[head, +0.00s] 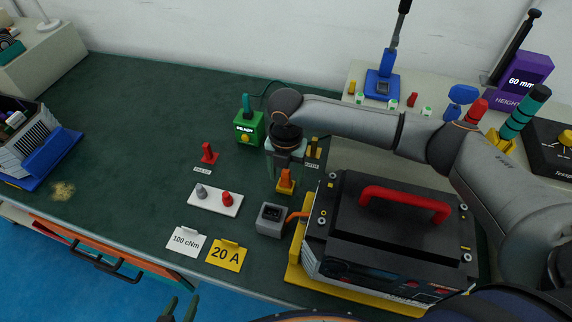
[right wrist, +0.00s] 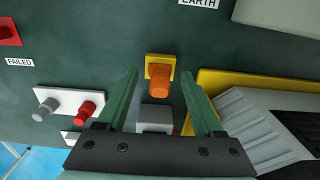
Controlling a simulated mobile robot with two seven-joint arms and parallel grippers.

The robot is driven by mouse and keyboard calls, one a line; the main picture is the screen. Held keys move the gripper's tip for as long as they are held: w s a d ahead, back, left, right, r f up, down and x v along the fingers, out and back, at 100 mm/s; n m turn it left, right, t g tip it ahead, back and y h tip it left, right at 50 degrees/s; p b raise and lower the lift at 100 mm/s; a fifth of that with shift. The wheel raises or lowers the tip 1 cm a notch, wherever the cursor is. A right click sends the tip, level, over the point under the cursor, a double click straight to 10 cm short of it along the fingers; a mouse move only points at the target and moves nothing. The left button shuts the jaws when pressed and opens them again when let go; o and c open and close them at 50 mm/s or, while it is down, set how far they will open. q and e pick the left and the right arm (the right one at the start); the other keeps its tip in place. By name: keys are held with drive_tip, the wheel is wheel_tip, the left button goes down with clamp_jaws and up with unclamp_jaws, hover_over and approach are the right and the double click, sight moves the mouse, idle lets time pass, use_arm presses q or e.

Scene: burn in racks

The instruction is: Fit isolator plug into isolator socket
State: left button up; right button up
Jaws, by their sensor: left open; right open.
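An orange plug-like piece (head: 286,180) stands upright on a yellow square base; it also shows in the right wrist view (right wrist: 160,82). It looks like the isolator plug. A grey box with a dark opening (head: 271,214), which looks like the isolator socket, sits nearer the table's front edge; it also shows in the right wrist view (right wrist: 157,117). My right gripper (head: 286,163) is open above the orange piece, its fingers either side of it in the right wrist view (right wrist: 160,74). Contact cannot be told. My left gripper (head: 180,306) is open at the bottom edge, away from both.
A black unit with a red handle (head: 405,200) stands on a yellow base right of the grey box. A white plate (head: 215,203) bears grey and red pegs. A 100 cNm card (head: 186,242) and 20 A card (head: 226,255) stand in front.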

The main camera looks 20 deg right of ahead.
drive_tip(key=shift+f, duration=0.15)
drive_tip(key=shift+c, duration=0.2)
clamp_jaws()
idle(0.8)
idle(1.2)
